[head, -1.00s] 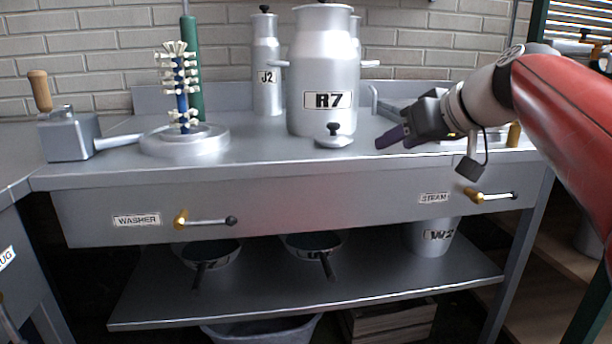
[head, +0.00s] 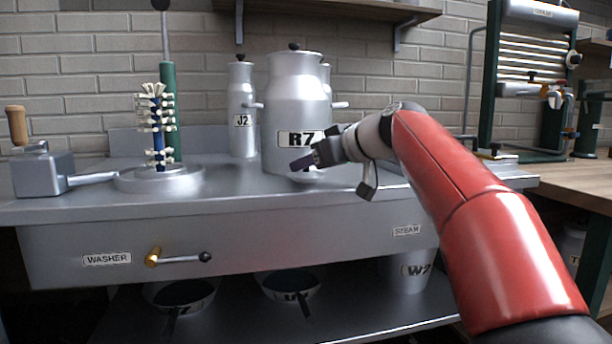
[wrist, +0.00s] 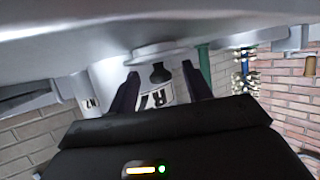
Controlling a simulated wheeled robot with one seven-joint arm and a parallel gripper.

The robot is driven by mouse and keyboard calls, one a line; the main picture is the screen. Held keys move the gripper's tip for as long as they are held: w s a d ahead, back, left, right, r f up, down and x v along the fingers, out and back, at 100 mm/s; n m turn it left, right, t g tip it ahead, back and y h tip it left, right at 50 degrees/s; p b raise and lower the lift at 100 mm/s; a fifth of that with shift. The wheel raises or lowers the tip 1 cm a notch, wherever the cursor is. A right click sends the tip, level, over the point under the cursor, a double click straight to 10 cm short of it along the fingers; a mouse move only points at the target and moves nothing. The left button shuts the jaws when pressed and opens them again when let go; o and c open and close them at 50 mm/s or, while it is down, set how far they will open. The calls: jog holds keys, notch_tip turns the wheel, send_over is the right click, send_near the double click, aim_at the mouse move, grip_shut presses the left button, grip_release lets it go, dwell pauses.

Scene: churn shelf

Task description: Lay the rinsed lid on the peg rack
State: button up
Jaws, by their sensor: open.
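The lid (wrist: 160,50) is a small round metal disc with a black knob. In the wrist view, which is upside down, its knob shows between my two dark fingertips; I cannot tell whether they touch it. In the head view my gripper (head: 301,163) is open at the foot of the metal churn marked R7 (head: 288,100) and largely hides the lid on the bench. My gripper also shows open in the wrist view (wrist: 160,73). I cannot pick out the peg rack for certain; my arm covers part of the bench's right side.
The bristled brush washer (head: 157,130) stands on the left of the metal bench (head: 230,195), beside a cranked box (head: 42,172). Churn J2 (head: 241,105) stands behind R7. A green-framed cooler (head: 535,80) stands at right. Clear bench lies between the washer and R7.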

grip_shut()
dwell(0.3)
